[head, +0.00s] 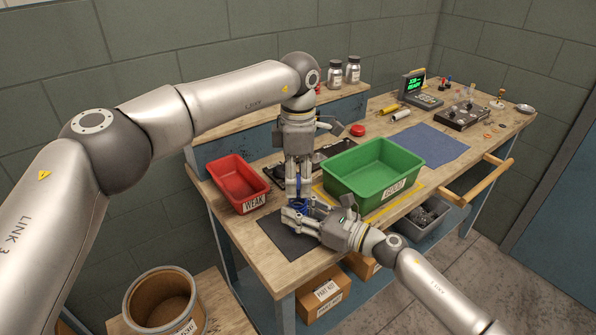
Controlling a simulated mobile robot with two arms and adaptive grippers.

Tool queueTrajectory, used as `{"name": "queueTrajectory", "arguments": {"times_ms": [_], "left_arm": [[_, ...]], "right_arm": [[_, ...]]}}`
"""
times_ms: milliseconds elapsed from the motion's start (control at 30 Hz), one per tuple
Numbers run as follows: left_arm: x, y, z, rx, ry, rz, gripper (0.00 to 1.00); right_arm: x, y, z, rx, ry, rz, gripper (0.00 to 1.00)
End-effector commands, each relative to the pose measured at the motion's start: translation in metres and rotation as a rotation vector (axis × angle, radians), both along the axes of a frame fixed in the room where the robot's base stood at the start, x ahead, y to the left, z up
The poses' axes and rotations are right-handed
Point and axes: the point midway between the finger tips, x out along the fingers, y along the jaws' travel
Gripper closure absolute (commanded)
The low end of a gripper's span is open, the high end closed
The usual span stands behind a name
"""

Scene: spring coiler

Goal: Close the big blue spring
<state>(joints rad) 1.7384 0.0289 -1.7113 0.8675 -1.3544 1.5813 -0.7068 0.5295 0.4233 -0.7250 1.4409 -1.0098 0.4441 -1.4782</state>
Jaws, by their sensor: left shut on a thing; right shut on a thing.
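The blue spring (298,205) is over the dark mat (276,236) at the front of the workbench, mostly hidden by my two grippers. My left gripper (298,196) points straight down and is shut on the spring from above. My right gripper (296,216) reaches in from the lower right, lies low over the mat and is shut on the spring from the front. The two grippers are very close together, and I cannot tell how far the spring is compressed.
A red WEAK bin (237,184) stands left of the grippers and a green GOOD bin (375,172) close on the right. A dark device sits behind them. A blue mat (430,145) and a small screen (414,86) are farther right. A bucket (165,302) stands front left.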

Motion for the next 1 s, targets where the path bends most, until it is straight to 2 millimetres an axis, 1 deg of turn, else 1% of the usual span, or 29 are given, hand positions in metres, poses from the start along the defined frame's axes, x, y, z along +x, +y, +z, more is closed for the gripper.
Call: {"name": "queueTrajectory", "arguments": {"times_ms": [467, 567, 800, 1000], "left_arm": [[0.0, 0.0, 0.0, -0.001, -0.001, 0.0, 0.79], [0.0, 0.0, -0.003, -0.001, -0.001, 0.0, 0.79], [0.0, 0.0, -0.016, -0.001, 0.0, -0.002, 0.79], [0.0, 0.0, -0.018, -0.001, -0.002, -0.002, 0.79]], "right_arm": [[0.0, 0.0, 0.0, 0.0, 0.0, -0.001, 1.0], [0.0, 0.0, 0.0, 0.0, 0.0, -0.001, 1.0], [0.0, 0.0, 0.0, 0.0, 0.0, -0.001, 1.0], [0.0, 0.0, 0.0, 0.0, 0.0, -0.001, 1.0]]}}
